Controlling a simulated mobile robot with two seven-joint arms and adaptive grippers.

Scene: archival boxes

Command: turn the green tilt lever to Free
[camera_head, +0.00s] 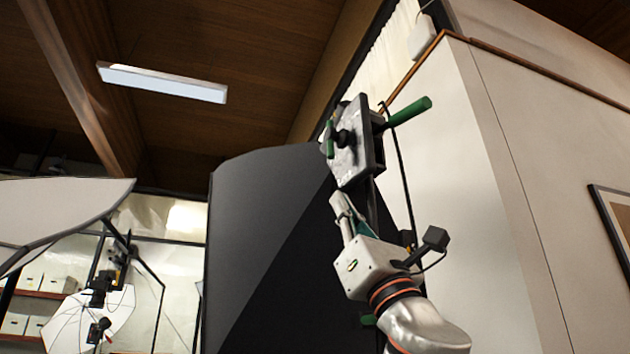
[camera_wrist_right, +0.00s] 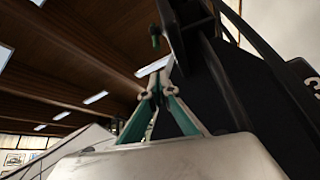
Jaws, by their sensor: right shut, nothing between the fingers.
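A dark panel head with a pale, mottled face (camera_head: 347,162) stands at the top of a stand. A long green handle (camera_head: 408,112) sticks out to its upper right, and a short upright green lever (camera_head: 330,139) sits on its left side. I cannot tell for certain which one is the tilt lever, and no Free mark is legible. My right gripper (camera_head: 338,200) is shut and empty, pointing up just below the head, apart from both. In the right wrist view its fingertips (camera_wrist_right: 164,66) meet below a small green lever end (camera_wrist_right: 154,36). My left gripper is not in view.
A large dark board (camera_head: 262,240) stands behind and left of my right gripper. A white wall (camera_head: 470,180) is close on the right. A white umbrella (camera_head: 95,315) and a large pale panel (camera_head: 60,210) stand at the left.

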